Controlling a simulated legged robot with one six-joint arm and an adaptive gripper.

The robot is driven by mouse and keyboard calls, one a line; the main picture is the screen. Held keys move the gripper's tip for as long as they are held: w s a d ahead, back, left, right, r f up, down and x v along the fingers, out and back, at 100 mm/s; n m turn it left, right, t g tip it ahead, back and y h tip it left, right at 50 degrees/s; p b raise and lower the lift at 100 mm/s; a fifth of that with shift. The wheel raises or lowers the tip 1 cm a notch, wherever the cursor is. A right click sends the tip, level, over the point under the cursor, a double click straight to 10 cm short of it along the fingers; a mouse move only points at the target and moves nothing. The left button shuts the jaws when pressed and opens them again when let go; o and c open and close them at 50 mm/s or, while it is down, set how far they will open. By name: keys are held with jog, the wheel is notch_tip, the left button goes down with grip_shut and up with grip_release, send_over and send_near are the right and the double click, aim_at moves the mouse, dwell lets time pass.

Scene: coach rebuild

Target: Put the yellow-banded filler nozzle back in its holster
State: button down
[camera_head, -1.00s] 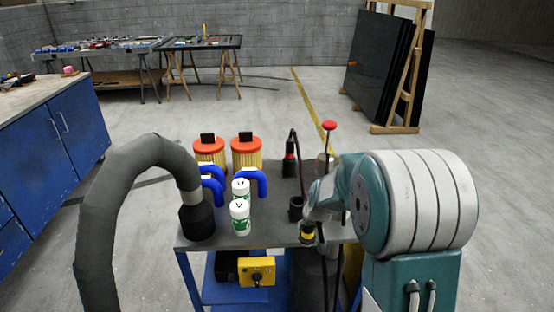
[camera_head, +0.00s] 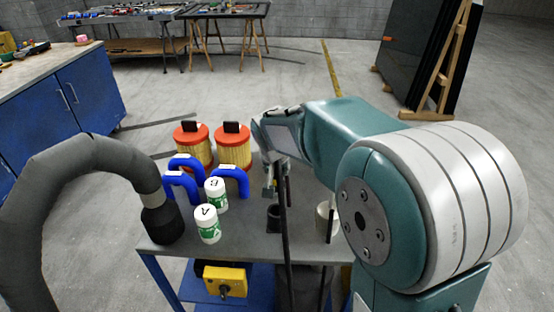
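My gripper (camera_head: 274,188) hangs over the back middle of the cart top, above and behind an empty-looking black cup holster (camera_head: 274,218). Its fingers are small and partly hidden by my wrist and a dark hose (camera_head: 286,245). The hose runs from beside the gripper down past the cart's front edge. The yellow band of the nozzle does not show, so I cannot tell whether the nozzle is between the fingers. The red-banded nozzle is hidden behind my arm.
Two orange-topped filters (camera_head: 231,148), blue elbow hoses (camera_head: 231,178) and two white bottles (camera_head: 207,224) stand left on the grey cart top (camera_head: 245,245). A thick grey duct (camera_head: 75,165) arches at left. A pale cup (camera_head: 323,220) stands right of the holster.

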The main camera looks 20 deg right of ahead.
aim_at(276, 181)
jog(key=shift+d+f, duration=0.15)
jog(key=shift+d, duration=0.05)
jog(key=shift+s+d+f, duration=0.1)
jog(key=shift+f, duration=0.25)
jog(key=shift+a+f, duration=0.25)
jog(key=shift+f, duration=0.5)
jog(key=shift+a+f, duration=0.2)
jog(key=shift+f, duration=0.7)
jog(key=shift+d+f, duration=0.1)
jog(key=shift+d, duration=0.15)
jog(key=shift+a, duration=0.15)
jog(key=shift+s+f, duration=0.1)
jog(key=shift+s, duration=0.05)
